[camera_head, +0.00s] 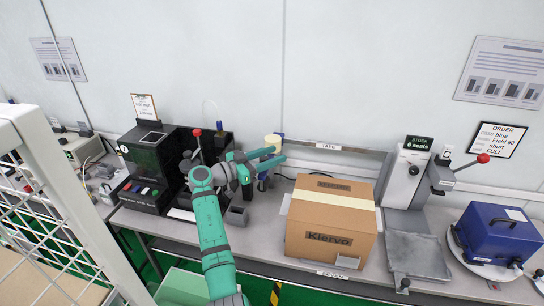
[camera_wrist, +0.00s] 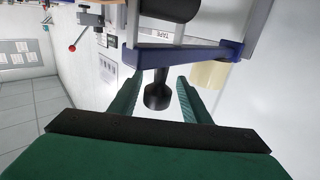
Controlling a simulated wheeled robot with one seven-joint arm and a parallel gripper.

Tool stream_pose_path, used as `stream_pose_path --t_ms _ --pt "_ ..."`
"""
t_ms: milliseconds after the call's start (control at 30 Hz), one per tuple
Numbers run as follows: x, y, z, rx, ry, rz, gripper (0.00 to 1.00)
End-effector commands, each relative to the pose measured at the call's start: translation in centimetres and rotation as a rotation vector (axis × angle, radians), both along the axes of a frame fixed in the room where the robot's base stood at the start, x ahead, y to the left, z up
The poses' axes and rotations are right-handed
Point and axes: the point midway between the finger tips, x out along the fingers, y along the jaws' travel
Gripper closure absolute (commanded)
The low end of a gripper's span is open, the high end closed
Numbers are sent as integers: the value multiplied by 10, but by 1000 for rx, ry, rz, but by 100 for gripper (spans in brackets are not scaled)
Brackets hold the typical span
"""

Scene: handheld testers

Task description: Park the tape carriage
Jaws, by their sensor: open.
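The tape carriage (camera_wrist: 188,55) is a blue bracket with a cream tape roll (camera_wrist: 210,74) on its right in the wrist view. A black handle (camera_wrist: 157,97) with a flared end sticks out from it. In the head view the roll (camera_head: 272,141) shows at the back of the bench, by the left end of the rail marked TAPE (camera_head: 335,147). My gripper (camera_wrist: 159,82) is open, with its green fingers on either side of the handle; contact cannot be told. In the head view my gripper (camera_head: 271,158) partly hides the carriage.
A cardboard box (camera_head: 328,238) marked Klervo, with a pale strip across its top, stands right of my arm. A black machine (camera_head: 145,165) is to the left. A lever press (camera_head: 402,178) and a blue case (camera_head: 500,235) are to the right. White mesh fencing (camera_head: 50,200) is at the left.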

Motion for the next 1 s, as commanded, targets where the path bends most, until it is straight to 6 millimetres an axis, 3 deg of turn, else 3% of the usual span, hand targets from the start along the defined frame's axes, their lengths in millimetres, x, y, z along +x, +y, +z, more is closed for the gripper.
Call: stream_pose_path --t_ms 167,600,1000 --pt "-5 10 0 0 0 0 57" --pt "-35 62 0 0 0 2 57" --pt "-37 67 -1 -1 1 3 57"
